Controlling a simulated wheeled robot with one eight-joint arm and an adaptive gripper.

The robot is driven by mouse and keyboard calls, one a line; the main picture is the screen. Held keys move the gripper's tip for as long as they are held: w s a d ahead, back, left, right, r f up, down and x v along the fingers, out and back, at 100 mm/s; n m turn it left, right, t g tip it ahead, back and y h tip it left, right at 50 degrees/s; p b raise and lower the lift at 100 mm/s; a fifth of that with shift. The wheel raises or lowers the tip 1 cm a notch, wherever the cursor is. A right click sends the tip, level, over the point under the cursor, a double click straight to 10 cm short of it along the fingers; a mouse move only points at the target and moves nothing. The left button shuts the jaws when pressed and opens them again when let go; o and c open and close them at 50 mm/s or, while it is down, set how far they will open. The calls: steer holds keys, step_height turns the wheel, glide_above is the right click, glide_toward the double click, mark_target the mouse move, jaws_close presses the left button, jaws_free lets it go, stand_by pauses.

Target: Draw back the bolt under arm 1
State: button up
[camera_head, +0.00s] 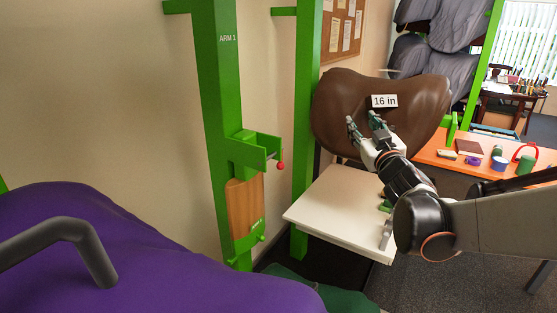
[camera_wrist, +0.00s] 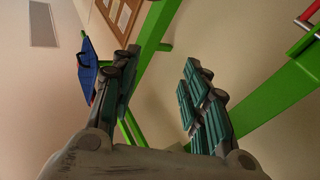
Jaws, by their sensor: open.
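The green post labelled ARM 1 (camera_head: 227,80) stands left of centre in the head view. A green bracket (camera_head: 251,150) sticks out from it, with a wooden panel (camera_head: 245,205) below. The bolt's red knob (camera_head: 281,166) shows at the bracket's right end; how far the bolt is pushed in is too small to tell. My gripper (camera_head: 363,122) is open and empty, to the right of the knob and clear of it in the picture. In the wrist view my gripper's fingers (camera_wrist: 160,80) are spread, with a red-ended part (camera_wrist: 312,18) at the top right corner.
A brown saddle (camera_head: 340,100) tagged 16 in stands behind my gripper. A pale table (camera_head: 325,205) lies below it. A second green post (camera_head: 305,130) rises beside the table. An orange desk (camera_head: 470,170) with small items is at right. A purple form (camera_head: 150,260) fills the lower left.

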steer(key=w+a+f+n+g+y, duration=0.2)
steer(key=a+f+n+g+y, duration=0.3)
steer(key=f, duration=0.5)
steer(key=w+a+f+n+g+y, duration=0.25)
steer(key=a+f+n+y, duration=0.25)
steer(key=f+y, duration=0.3)
steer(key=w+a+f+h+p, duration=0.1)
steer(key=w+a+p, duration=0.1)
steer(key=w+a, duration=0.6)
steer(key=shift+a+f, duration=0.15)
steer(key=shift+a, duration=0.75)
steer(key=shift+w, duration=0.1)
jaws_close()
